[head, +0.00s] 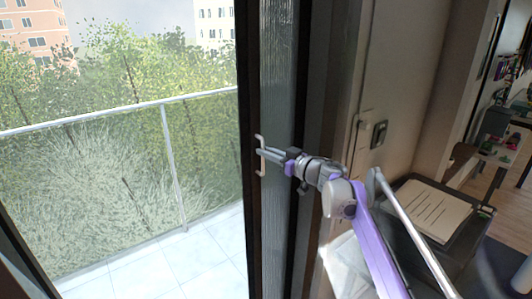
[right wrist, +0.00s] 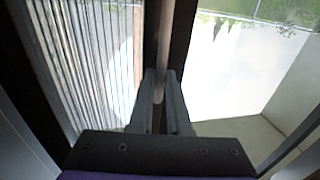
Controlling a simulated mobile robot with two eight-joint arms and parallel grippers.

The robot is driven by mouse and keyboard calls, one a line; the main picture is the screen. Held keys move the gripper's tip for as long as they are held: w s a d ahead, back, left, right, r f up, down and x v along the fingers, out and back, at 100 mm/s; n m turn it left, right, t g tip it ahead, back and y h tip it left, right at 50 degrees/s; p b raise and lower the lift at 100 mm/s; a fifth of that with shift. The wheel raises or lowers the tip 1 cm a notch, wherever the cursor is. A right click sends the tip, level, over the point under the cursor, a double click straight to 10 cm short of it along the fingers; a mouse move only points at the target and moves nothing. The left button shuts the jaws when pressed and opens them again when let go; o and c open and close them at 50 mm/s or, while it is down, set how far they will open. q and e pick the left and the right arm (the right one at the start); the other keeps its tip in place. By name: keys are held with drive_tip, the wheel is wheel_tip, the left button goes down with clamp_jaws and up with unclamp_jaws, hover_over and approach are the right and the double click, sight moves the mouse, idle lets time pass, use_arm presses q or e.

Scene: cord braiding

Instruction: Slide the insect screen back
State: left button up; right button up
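The insect screen (head: 281,60) is a grey, finely pleated panel in a dark upright frame, to the right of the open balcony doorway in the head view. Its pleats also show at the left of the right wrist view (right wrist: 85,60). A pale upright handle (head: 261,143) is on the dark edge bar (head: 249,220) of the screen. My right gripper (head: 266,154) reaches in from the right at the handle. In the right wrist view its two fingers (right wrist: 162,92) stand close on either side of the handle bar and appear shut on it. My left gripper is not in view.
Left of the screen bar the doorway is open onto a tiled balcony (head: 140,275) with a metal railing (head: 120,110). A wall with a dark switch or latch (head: 379,134) stands right. A dark table or case with a pale sheet (head: 430,210) is at the lower right.

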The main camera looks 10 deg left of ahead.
drive_tip(key=o, duration=0.4)
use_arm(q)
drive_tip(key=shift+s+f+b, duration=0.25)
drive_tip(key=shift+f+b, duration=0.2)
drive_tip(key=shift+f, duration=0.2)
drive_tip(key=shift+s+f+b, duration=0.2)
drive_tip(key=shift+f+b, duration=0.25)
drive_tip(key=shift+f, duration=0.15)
use_arm(e)
drive_tip(key=v, duration=0.7)
drive_tip(key=shift+d, duration=0.25)
drive_tip(key=shift+s, duration=0.1)
